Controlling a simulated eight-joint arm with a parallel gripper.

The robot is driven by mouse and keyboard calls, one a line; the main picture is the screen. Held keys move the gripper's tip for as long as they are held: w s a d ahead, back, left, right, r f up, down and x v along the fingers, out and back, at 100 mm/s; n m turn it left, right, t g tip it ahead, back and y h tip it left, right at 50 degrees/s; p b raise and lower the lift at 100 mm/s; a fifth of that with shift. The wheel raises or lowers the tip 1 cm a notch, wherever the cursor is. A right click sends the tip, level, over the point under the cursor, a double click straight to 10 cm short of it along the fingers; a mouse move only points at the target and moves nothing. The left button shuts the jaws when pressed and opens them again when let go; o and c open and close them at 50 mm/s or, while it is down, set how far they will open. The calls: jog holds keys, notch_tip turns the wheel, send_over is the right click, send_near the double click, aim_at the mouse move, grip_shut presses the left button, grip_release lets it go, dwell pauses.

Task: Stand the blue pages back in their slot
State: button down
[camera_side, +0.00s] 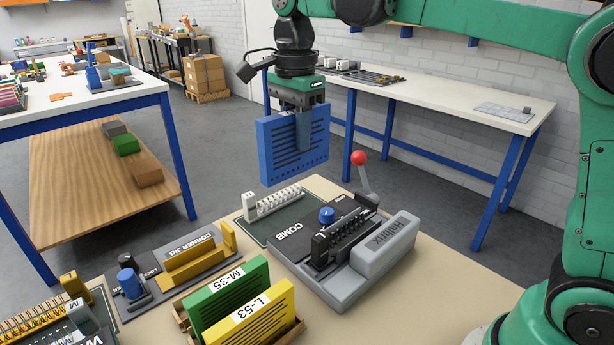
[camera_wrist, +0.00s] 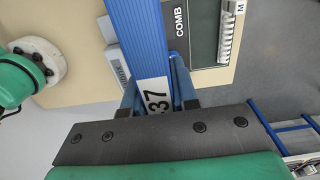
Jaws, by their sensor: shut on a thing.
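The blue pages (camera_side: 278,150) are a flat upright block with dark printed lines, hanging in the air above the back of the bench. My gripper (camera_side: 304,140) is shut on the top of the block, one finger showing over its face. In the wrist view my gripper (camera_wrist: 156,88) pinches the blue pages (camera_wrist: 138,40), and a white label ending in 37 shows between the fingers. A wooden rack (camera_side: 296,332) at the front holds a green block marked M-35 (camera_side: 222,302) and a yellow block marked L-53 (camera_side: 258,318). I cannot make out an empty slot in it.
A grey binding machine (camera_side: 362,278) with a red-knobbed lever (camera_side: 360,160) stands right of the rack. A dark mat (camera_side: 268,222) with a white comb (camera_side: 274,202) lies behind. The corner jig (camera_side: 160,275) is left of the rack. A white table (camera_side: 440,97) stands behind.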

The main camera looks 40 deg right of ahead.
jog(key=shift+w+a+f, duration=0.3)
jog(key=shift+a+f, duration=2.3)
jog(key=shift+f, duration=0.2)
jog(key=shift+w+a+f, duration=0.3)
jog(key=shift+a+f, duration=2.25)
jog(key=shift+f, duration=0.3)
jog(key=shift+w+a+f, duration=0.3)
jog(key=shift+a+f, duration=2.3)
jog(key=shift+f, duration=0.2)
jog(key=shift+f, duration=0.65)
jog(key=c, duration=1)
grip_release()
notch_tip(320, 180, up, 11)
